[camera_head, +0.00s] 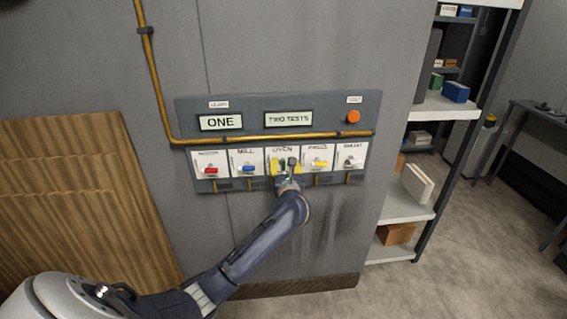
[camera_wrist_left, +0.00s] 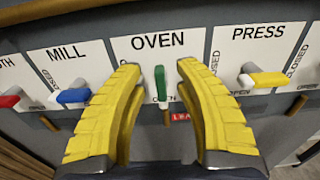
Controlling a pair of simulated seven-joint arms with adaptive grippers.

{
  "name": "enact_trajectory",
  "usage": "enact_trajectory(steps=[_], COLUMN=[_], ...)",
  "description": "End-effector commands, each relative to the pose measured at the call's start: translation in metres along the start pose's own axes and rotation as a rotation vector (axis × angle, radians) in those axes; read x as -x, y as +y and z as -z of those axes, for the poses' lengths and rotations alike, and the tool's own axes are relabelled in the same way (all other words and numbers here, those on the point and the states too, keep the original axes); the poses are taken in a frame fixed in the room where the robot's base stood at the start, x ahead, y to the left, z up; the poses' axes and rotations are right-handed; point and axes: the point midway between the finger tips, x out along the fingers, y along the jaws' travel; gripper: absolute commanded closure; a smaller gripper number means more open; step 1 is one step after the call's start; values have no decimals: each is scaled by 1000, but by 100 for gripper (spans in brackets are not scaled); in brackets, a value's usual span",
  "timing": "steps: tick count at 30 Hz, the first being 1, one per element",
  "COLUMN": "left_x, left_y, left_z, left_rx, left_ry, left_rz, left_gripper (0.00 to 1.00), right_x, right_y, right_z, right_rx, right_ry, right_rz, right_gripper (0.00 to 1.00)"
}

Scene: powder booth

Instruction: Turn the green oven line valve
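The green oven valve handle (camera_wrist_left: 160,84) stands upright on the white OVEN plate (camera_wrist_left: 160,43) in the left wrist view. In the head view the OVEN plate (camera_head: 283,152) is the middle one of the row, and my gripper mostly covers its handle. My left gripper (camera_wrist_left: 157,68) has yellow ribbed fingers, spread apart, one on each side of the green handle with gaps between. In the head view my left gripper (camera_head: 286,168) is in front of the OVEN plate. My right gripper is not in view.
Beside it are a blue MILL handle (camera_wrist_left: 73,96) and a yellow PRESS handle (camera_wrist_left: 264,80). A red handle (camera_head: 210,170) and a white-plated valve (camera_head: 350,162) are at the row's ends. A yellow pipe (camera_head: 250,137) runs above. Shelves (camera_head: 408,208) stand at right.

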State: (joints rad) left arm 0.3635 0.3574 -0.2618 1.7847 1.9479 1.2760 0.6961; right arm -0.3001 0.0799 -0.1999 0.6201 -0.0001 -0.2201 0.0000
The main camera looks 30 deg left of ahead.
Motion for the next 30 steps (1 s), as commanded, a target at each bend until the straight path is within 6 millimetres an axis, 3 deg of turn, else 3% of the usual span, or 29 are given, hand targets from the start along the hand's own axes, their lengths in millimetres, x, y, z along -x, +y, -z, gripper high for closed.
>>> enact_trajectory(steps=[6, 18, 27, 30], left_x=[-13, -16, -16, -16], left_y=[0, 0, 0, 0], left_z=[0, 0, 0, 0], left_rx=[-1, 0, 0, 0], left_ry=[0, 0, 1, 1], left_rz=[1, 0, 0, 0], left_gripper=[67, 65, 100, 100], right_x=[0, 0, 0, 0], right_y=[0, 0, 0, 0], right_z=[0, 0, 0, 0], right_rx=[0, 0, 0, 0], right_ry=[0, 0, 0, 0], right_rz=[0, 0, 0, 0], right_gripper=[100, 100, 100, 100])
